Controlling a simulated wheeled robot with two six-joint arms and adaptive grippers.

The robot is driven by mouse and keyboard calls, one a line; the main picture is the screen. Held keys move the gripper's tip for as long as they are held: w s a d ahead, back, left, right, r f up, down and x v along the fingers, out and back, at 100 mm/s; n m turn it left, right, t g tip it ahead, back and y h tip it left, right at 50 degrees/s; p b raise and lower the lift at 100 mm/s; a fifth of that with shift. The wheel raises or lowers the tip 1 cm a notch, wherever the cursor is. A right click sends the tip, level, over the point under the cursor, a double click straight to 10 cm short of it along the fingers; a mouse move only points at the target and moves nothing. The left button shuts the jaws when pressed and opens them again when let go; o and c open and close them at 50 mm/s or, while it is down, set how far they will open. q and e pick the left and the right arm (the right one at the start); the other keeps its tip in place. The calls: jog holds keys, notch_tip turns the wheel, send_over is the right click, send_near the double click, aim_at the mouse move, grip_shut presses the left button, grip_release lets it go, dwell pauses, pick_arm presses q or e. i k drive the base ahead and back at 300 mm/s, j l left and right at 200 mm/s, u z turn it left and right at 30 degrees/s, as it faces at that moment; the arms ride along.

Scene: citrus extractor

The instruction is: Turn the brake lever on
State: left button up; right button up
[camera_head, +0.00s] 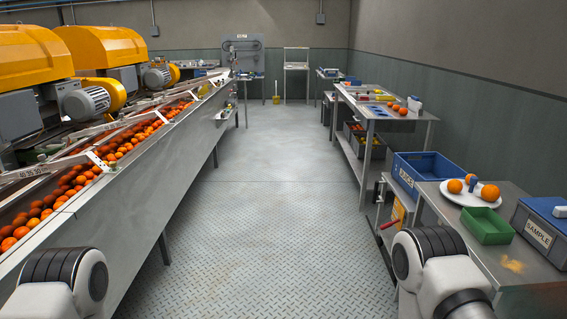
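A small red-handled lever (390,224) sticks out at the near right, low beside the work tables. It looks like the brake lever, but it is too small to tell its position for certain. A yellow sign or plate (398,212) is just behind it. My left and right arms show only as rounded links at the bottom left and bottom right corners. Neither gripper is in view, and the right arm link is close in front of the lever area.
A long conveyor (175,140) full of oranges runs along the left. On the right are a blue crate (410,187), a green tray (486,237), a white plate (453,193) with oranges, and a SAMPLE box (537,233). The metal floor (275,215) between is clear.

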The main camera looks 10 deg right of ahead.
aim_at(389, 224)
jog(key=i+j+z, duration=0.15)
jog(key=i+z, duration=0.3)
jog(key=i, duration=0.25)
jog(key=i+j+z, duration=0.4)
jog(key=i, duration=0.25)
jog(key=i+j+z, duration=0.45)
jog(key=i+j, duration=0.15)
jog(key=i+j+z, duration=0.35)
jog(key=j+z, duration=0.15)
jog(key=i+j+z, duration=0.25)
jog(key=j+z, duration=0.25)
jog(key=j, duration=0.2)
jog(key=j+z, duration=0.25)
jog(key=i+j, duration=0.05)
jog(key=j, duration=0.05)
